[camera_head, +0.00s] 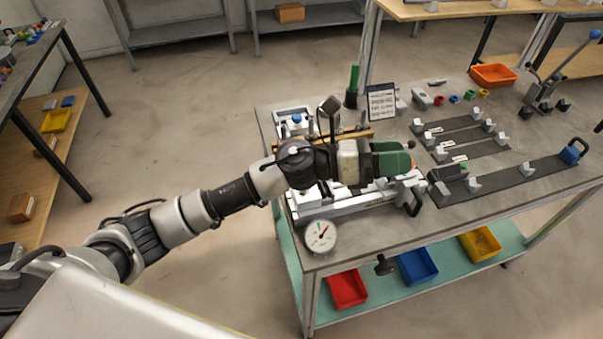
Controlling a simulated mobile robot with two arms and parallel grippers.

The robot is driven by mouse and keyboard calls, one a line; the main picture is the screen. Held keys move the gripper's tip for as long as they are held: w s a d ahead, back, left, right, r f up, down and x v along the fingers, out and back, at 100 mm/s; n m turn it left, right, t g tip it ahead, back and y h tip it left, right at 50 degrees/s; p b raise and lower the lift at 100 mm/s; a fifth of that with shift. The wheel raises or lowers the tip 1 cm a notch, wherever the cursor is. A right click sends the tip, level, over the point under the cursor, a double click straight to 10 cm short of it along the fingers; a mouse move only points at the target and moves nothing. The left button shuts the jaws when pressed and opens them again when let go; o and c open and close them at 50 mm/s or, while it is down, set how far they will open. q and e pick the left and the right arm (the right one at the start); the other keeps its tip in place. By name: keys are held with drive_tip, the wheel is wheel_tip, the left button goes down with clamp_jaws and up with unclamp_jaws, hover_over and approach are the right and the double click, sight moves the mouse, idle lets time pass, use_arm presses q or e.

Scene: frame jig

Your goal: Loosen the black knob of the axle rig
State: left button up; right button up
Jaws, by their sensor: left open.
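My left gripper (408,161), with green parts at its end, reaches in over the bench from the left. It is open, and nothing shows held in it. A pale metal rig with rails (345,207), likely the axle rig, lies on the bench below the gripper and is partly hidden by my arm. A dark knob (385,266) shows at the bench's front edge, below the rig and apart from the gripper. I cannot tell whether it is the rig's black knob, as my arm hides part of the rig. My right gripper is not in view.
A round dial gauge (320,236) stands at the bench's front left corner. A printed sign (381,102) and a green-handled tool (353,83) stand behind the arm. Dark strips with grey blocks (515,178) fill the right. Red (347,290), blue and yellow bins sit on the lower shelf.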

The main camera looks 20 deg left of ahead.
use_arm(q)
drive_tip(key=w+a+f+m+g+y, duration=0.2)
drive_tip(key=a+m+g+y, duration=0.2)
drive_tip(key=a+m+y, duration=0.5)
drive_tip(key=w+a+f+m+g+y, duration=0.35)
drive_tip(key=a+m+y, duration=0.35)
drive_tip(key=a, duration=0.5)
drive_tip(key=p+x, duration=0.1)
drive_tip(key=x, duration=0.2)
drive_tip(key=p+x, duration=0.1)
drive_tip(key=x, duration=0.2)
drive_tip(key=s+p+x, duration=0.1)
drive_tip(key=p+x, duration=0.1)
drive_tip(key=x, duration=0.1)
drive_tip(key=shift+d+r, duration=0.25)
drive_tip(key=shift+d, duration=0.05)
drive_tip(key=shift+d+f, duration=0.15)
drive_tip(key=shift+f, duration=0.35)
drive_tip(key=c, duration=0.9)
drive_tip(key=shift+n, duration=0.3)
